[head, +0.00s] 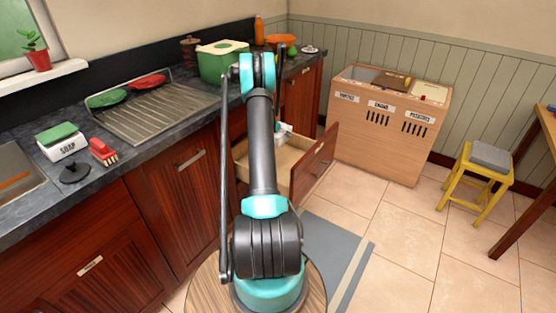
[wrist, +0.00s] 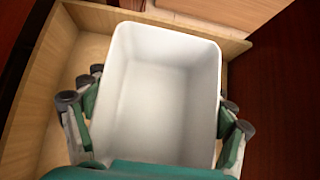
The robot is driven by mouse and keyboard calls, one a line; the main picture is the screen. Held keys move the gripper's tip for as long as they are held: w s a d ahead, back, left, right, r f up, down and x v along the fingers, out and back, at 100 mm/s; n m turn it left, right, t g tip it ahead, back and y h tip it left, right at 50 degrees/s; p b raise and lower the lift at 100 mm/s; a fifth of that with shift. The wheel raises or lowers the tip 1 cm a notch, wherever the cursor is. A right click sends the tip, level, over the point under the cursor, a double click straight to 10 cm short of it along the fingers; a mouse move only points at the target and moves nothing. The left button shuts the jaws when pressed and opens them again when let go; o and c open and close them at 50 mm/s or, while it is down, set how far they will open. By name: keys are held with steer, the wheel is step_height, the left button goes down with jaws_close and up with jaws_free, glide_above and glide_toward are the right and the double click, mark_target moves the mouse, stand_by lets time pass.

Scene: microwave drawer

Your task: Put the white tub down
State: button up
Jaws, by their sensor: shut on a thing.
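The white tub (wrist: 160,95) is in the middle of the wrist view, with its open top facing the camera and nothing inside. My gripper (wrist: 162,110) is shut on it, with fingers on its left and right outer sides. Behind the tub is the open wooden drawer (wrist: 52,75). I cannot tell whether the tub touches the drawer's floor. In the head view the pulled-out drawer (head: 314,163) shows beyond my arm, and a small white part of the tub (head: 285,128) shows there; my arm hides most of it.
The counter holds a green bin (head: 215,65), a drying rack (head: 160,108) and a soap box (head: 62,142). A wooden vegetable bin (head: 385,125) stands right of the drawer. A yellow stool (head: 478,180) is at the right. Tiled floor (head: 400,225) is clear between them.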

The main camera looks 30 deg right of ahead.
step_height(320, 180, down, 17)
steer(key=shift+r, duration=0.1)
stand_by(0.4)
steer(key=o, duration=1.2)
steer(key=shift+c, duration=0.2)
